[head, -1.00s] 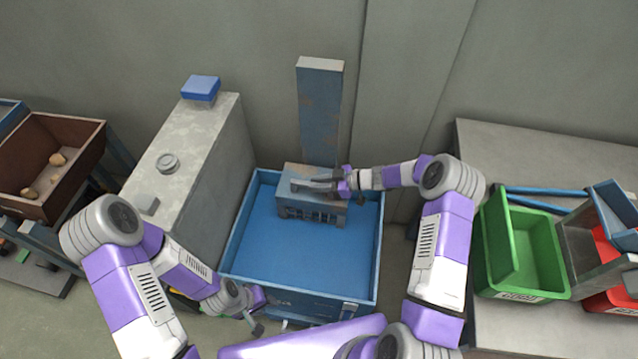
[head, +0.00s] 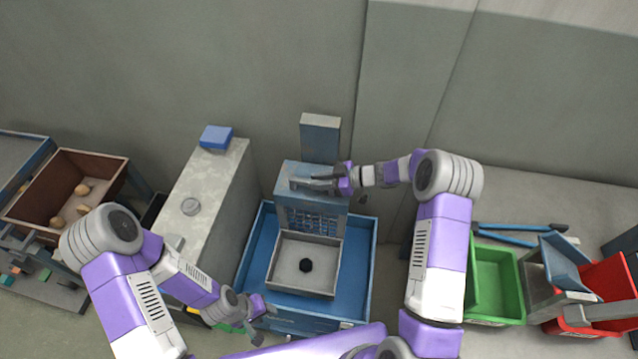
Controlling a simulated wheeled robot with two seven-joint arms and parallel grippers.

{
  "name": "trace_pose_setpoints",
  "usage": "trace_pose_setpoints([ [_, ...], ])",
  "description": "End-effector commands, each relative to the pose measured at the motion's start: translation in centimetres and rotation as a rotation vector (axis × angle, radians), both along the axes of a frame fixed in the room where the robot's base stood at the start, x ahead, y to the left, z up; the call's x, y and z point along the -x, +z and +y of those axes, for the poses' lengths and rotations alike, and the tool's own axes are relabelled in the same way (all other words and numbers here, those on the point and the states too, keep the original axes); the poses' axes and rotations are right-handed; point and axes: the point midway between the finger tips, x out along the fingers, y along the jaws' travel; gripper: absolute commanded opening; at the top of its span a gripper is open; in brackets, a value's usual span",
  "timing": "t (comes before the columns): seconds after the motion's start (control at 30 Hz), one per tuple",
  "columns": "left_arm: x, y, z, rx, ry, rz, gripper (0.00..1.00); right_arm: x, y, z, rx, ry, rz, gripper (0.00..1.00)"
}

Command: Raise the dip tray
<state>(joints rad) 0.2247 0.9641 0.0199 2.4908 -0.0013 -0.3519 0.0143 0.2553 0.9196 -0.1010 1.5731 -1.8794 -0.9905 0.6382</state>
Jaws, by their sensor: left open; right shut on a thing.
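The dip tray (head: 284,274) is a shallow grey tray with one small dark lump (head: 306,265) on it. It shows inside the blue tank (head: 369,250), at the foot of a grey-blue carriage (head: 312,209) with a mesh front. The carriage sits on an upright post (head: 320,140). My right gripper (head: 312,182) is shut at the carriage top, on what looks like a handle bar, mostly hidden by the fingers. My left gripper (head: 258,323) is open and empty near the tank's front left corner.
A grey cabinet (head: 208,185) with a blue box (head: 216,137) on top stands left of the tank. A brown bin (head: 36,190) with several pale lumps is far left. Right, a bench holds a green bin (head: 497,278), a red bin (head: 606,275) and blue-handled tongs (head: 512,230).

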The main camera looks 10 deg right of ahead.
Motion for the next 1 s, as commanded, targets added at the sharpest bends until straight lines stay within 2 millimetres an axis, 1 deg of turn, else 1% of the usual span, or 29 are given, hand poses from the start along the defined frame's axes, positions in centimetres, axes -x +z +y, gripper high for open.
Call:
trace_pose_setpoints([
  [0.03, 0.0, 1.0, 0.0, 0.0, 0.0, 0.0, 0.43, -0.1, 1.4, 0.0, -0.003, -0.002, -0.005, 0.0],
  [0.2, 0.0, 2.1, 0.0, 0.0, 0.0, 0.0, 0.43, -0.1, 2.8, 0.0, -0.004, -0.001, -0.003, 0.0],
  [0.4, 0.0, 2.4, 0.0, 0.0, 0.0, 0.0, 0.43, -0.1, 3.3, 0.0, -0.004, -0.001, -0.003, 0.0],
  [0.73, 0.0, 2.4, 0.0, 0.0, 0.0, 0.0, 0.43, -0.2, 3.5, 0.0, -0.004, -0.002, -0.008, 0.0],
  [0.77, 0.0, 2.4, 0.0, 0.0, 0.0, 0.0, 0.43, -0.2, 3.5, 0.0, -0.005, -0.001, -0.01, 0.28],
  [0.8, 0.0, 2.4, 0.0, 0.0, 0.0, 0.0, 0.43, -0.2, 3.5, 0.0, -0.004, -0.001, -0.009, 0.34],
  [0.87, 0.0, 2.4, 0.0, 0.0, 0.0, 0.0, 0.43, -0.2, 3.5, 0.0, -0.003, -0.002, -0.008, 0.44],
  [1.0, 0.0, 2.4, 0.0, 0.0, 0.0, 0.0, 0.43, -0.1, 3.3, 0.0, -0.003, -0.001, -0.004, 0.45],
])
